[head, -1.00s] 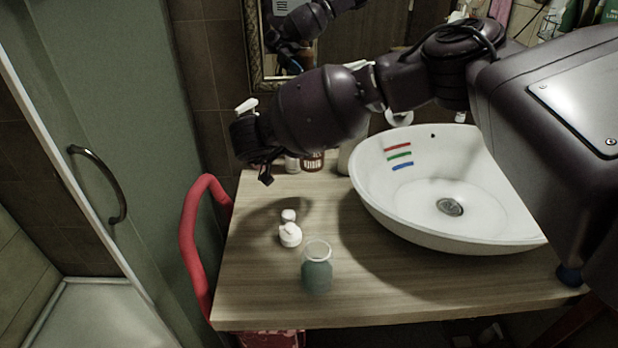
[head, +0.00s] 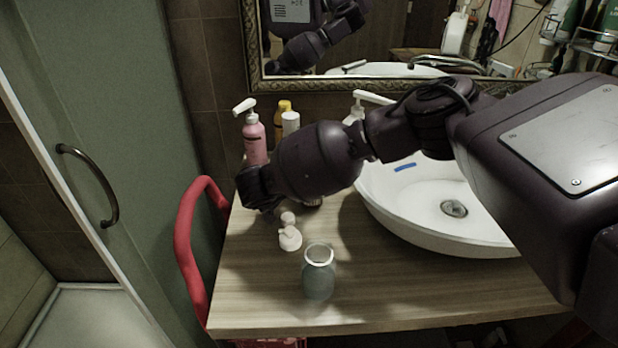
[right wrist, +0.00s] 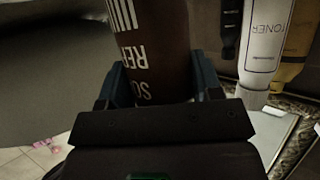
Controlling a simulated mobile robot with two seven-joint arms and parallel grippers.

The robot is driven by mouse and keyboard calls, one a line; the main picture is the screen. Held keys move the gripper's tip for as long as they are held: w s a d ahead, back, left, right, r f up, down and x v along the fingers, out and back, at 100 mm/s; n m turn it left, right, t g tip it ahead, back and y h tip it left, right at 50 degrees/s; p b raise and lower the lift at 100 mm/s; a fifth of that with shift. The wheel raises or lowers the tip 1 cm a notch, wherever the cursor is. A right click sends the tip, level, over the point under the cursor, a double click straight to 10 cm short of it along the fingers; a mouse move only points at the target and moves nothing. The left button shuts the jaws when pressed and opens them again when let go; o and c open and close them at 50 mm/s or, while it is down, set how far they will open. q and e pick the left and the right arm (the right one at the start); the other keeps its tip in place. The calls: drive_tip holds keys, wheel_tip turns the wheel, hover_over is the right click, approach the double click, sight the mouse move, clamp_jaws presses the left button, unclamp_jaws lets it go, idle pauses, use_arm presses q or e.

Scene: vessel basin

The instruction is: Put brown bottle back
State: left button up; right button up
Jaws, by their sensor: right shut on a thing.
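The brown bottle (right wrist: 158,40) with white lettering stands out in the right wrist view, between the two fingers of my right gripper (right wrist: 160,85). The gripper is shut on it. In the head view my right gripper (head: 260,190) is over the back left part of the wooden counter (head: 250,290), left of the basin. There the arm and gripper hide most of the bottle, so I cannot tell whether its base touches the counter. My left gripper is in neither view.
A pink pump bottle (head: 255,140), a yellow bottle (head: 283,107) and a white bottle (head: 290,124) stand behind the gripper. A white pump top (head: 289,238) and an open glass jar (head: 318,275) are in front. The basin (head: 430,235) is to the right; a red rail (head: 188,240) borders the left.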

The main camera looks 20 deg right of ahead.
drive_tip(key=o, duration=0.9)
drive_tip(key=shift+o, duration=0.8)
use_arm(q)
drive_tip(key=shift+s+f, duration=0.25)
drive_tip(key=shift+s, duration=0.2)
use_arm(e)
drive_tip(key=shift+r, duration=0.2)
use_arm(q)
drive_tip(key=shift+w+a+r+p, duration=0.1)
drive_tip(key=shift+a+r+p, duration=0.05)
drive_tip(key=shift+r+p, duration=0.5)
use_arm(e)
drive_tip(key=v, duration=1.2)
drive_tip(key=shift+f, duration=0.1)
